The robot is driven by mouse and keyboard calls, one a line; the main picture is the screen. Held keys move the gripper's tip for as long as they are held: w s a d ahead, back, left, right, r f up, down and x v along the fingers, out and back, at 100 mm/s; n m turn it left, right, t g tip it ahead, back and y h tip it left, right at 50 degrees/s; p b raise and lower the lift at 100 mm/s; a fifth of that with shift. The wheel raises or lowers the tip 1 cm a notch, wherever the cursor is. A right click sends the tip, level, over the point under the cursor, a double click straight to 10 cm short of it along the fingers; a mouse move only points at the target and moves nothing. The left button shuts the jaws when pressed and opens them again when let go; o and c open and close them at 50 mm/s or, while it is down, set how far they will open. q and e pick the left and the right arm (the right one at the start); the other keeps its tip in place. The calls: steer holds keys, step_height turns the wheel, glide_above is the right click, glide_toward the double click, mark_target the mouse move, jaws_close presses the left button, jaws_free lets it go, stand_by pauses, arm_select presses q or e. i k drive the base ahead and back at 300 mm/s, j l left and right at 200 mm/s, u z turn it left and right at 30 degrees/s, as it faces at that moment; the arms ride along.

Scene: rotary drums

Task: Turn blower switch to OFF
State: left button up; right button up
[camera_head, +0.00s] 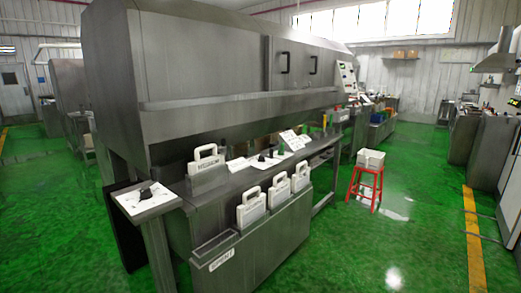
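A large grey metal machine (200,60) fills the left and middle of the head view. A small black control (146,194) sits on a white plate (160,202) on the slanted stand at its near left corner. More small black controls (264,157) sit on white plates along the front ledge. A tilted white panel (346,76) is at the machine's far right end. Labels are too small to read, so I cannot tell which control is the blower switch or how it is set. Neither of my grippers is in view.
White cases with handles stand in a front trough (270,240), and another white case (206,160) stands on the ledge. A red stool (366,188) with a white box on it stands at the machine's right. The green floor (390,250) is clear in front. Counters line the right edge.

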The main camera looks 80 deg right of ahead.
mark_target(282, 149)
steer(key=z, duration=2.95)
